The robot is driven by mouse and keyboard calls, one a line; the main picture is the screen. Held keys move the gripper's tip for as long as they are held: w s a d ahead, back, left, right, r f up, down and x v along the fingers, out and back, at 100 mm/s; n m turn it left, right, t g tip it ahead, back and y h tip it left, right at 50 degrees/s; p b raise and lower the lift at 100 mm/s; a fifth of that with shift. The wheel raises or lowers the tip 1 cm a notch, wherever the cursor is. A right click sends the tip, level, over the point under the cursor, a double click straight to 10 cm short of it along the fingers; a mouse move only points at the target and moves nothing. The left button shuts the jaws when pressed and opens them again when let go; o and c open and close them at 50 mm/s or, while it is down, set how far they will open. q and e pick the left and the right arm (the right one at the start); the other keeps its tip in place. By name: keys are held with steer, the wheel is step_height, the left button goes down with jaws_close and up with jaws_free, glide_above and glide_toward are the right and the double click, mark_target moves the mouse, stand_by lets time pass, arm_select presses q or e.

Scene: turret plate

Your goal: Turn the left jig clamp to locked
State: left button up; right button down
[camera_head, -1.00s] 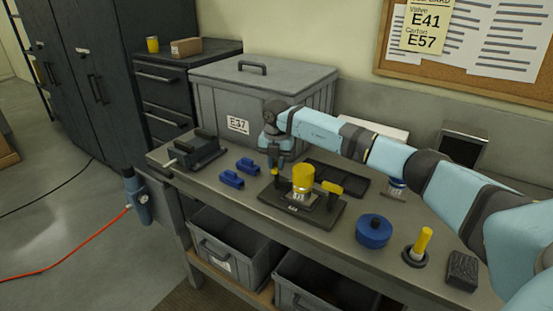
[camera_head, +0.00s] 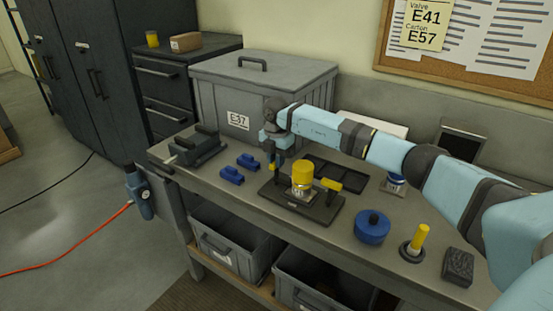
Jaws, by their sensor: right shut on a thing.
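A dark jig plate (camera_head: 318,213) lies on the workbench with a yellow-topped cylinder (camera_head: 302,174) standing at its middle. The right jig clamp (camera_head: 331,185) has a yellow handle that sticks out sideways. The left jig clamp (camera_head: 274,180) is mostly hidden by my right gripper (camera_head: 272,166). That gripper points down over the left end of the plate and is shut on the left clamp's handle, of which a bit of yellow shows between the fingers. How the handle is turned cannot be seen. My left gripper is out of view.
Two blue blocks (camera_head: 232,175) lie left of the plate, with a dark vise-like fixture (camera_head: 196,148) beyond. A black tray (camera_head: 335,173) lies behind the jig. A blue round part (camera_head: 373,228) and a yellow-handled tool (camera_head: 417,240) stand at right. A grey lidded crate (camera_head: 270,70) stands at the back.

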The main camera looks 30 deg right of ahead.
steer(key=shift+d+r, duration=0.1)
steer(key=c, duration=1)
jaws_free()
steer(key=shift+c, duration=0.2)
step_height(320, 180, up, 14)
steer(key=b, duration=0.1)
